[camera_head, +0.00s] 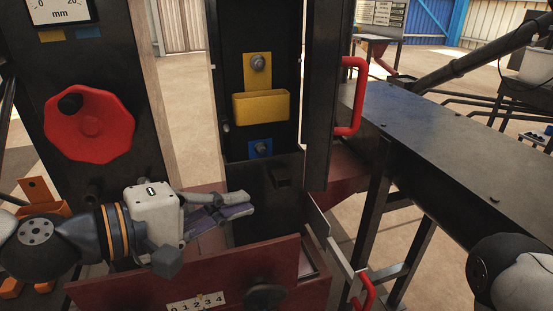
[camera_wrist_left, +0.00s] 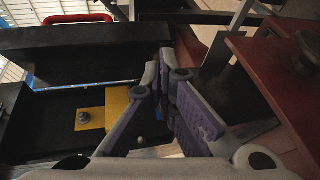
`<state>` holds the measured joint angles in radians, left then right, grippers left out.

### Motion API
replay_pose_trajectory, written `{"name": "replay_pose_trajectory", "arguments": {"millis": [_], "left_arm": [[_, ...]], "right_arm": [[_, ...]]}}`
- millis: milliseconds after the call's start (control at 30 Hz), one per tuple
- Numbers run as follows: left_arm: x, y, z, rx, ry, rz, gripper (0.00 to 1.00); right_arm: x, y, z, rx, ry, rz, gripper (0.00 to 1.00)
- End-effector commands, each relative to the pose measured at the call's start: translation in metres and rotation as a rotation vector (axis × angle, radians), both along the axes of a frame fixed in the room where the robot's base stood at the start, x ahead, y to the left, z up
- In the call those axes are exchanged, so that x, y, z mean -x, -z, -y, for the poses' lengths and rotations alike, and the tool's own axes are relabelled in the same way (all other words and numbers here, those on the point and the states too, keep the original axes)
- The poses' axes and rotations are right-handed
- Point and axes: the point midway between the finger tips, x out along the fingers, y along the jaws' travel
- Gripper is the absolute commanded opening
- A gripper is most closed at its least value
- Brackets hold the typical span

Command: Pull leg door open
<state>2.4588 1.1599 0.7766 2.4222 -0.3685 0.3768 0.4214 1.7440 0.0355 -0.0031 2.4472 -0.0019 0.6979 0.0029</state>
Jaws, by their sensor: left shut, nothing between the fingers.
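A dark leg (camera_head: 222,60) of the press stands upright at the centre of the head view. Its front is open and shows a yellow bin (camera_head: 262,106) and a blue plate (camera_head: 260,148) inside. A black door (camera_head: 322,90) with a red handle (camera_head: 359,95) stands swung out at the leg's right edge. The handle also shows in the left wrist view (camera_wrist_left: 78,19). My left gripper (camera_head: 247,204) is shut and empty, in front of the leg's lower part, below the yellow bin and apart from the handle. My right gripper is out of view.
A red octagonal handwheel (camera_head: 90,125) is on the left panel. A dark red box with a counter (camera_head: 197,303) lies below my left gripper. A smaller flap with a red handle (camera_head: 366,289) is at lower right. A long black bench (camera_head: 450,135) fills the right side.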

Motion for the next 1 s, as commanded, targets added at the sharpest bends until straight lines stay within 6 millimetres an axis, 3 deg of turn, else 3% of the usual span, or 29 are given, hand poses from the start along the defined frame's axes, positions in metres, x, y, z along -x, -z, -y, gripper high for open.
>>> {"name": "replay_pose_trajectory", "arguments": {"millis": [33, 100, 200, 367, 733, 1000], "left_arm": [[-0.010, -0.034, -0.014, 0.053, -0.035, 0.073, 0.00], [-0.016, -0.071, -0.027, 0.103, -0.061, 0.148, 0.00], [-0.019, -0.093, -0.036, 0.134, -0.077, 0.195, 0.00], [-0.034, -0.092, -0.022, 0.132, -0.075, 0.196, 0.00], [-0.093, -0.093, 0.033, 0.132, -0.076, 0.197, 0.00], [-0.093, -0.096, 0.068, 0.133, -0.077, 0.198, 0.00]], "right_arm": [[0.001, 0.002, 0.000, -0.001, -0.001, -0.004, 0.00], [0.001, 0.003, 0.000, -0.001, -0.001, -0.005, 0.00], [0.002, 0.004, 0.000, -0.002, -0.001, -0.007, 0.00], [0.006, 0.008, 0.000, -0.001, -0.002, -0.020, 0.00], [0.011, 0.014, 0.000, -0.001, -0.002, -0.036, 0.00], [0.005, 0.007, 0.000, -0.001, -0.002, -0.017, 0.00]]}}
